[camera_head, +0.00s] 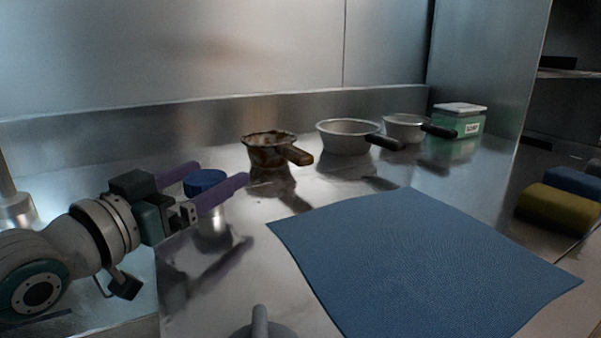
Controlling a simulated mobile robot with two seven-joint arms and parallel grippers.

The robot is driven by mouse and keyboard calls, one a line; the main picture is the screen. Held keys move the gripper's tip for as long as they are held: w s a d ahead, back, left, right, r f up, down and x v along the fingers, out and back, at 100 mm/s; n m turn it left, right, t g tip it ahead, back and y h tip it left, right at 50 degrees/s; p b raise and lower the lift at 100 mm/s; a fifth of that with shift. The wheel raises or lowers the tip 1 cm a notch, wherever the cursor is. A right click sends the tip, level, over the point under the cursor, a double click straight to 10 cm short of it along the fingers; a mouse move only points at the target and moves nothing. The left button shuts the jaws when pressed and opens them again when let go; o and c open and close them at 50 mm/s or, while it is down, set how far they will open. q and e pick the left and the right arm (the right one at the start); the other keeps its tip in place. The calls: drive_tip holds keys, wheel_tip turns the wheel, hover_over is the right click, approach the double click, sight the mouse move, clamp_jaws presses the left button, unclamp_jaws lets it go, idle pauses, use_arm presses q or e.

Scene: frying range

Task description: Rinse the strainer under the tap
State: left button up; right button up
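Three handled vessels stand along the back of the steel counter: a brown-stained one (266,150) with a wooden handle, a pale grey one (345,138) with a black handle, and a smaller grey one (403,128) with a black handle. I cannot tell which is the strainer. A metal post (14,208) at the left edge may be part of the tap; its spout is not visible. My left gripper (222,172) is open, its purple fingers spread. A blue-lidded container (206,177) shows between them, partly hidden; contact is unclear. My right gripper is not in view.
A blue mat (420,255) covers the front right of the counter. A green box (458,123) with a white lid stands at the back right. A yellow rolled or padded item (556,208) lies at the right edge. A grey knobbed object (260,324) is cut off at the bottom.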

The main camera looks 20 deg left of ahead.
use_arm(q)
drive_tip(key=c, duration=1.3)
drive_tip(key=shift+r+n+y+p, duration=0.25)
drive_tip(key=shift+n+y+p, duration=0.2)
drive_tip(key=shift+p, duration=0.2)
drive_tip(key=shift+c, duration=0.2)
drive_tip(key=shift+f+n+y+p, duration=0.15)
drive_tip(key=shift+n+y+p, duration=0.2)
drive_tip(key=shift+y, duration=0.3)
drive_tip(key=o, duration=1.4)
drive_tip(key=shift+f, duration=0.1)
drive_tip(key=s+p, duration=0.1)
drive_tip(key=s, duration=0.9)
drive_tip(key=shift+d, duration=0.15)
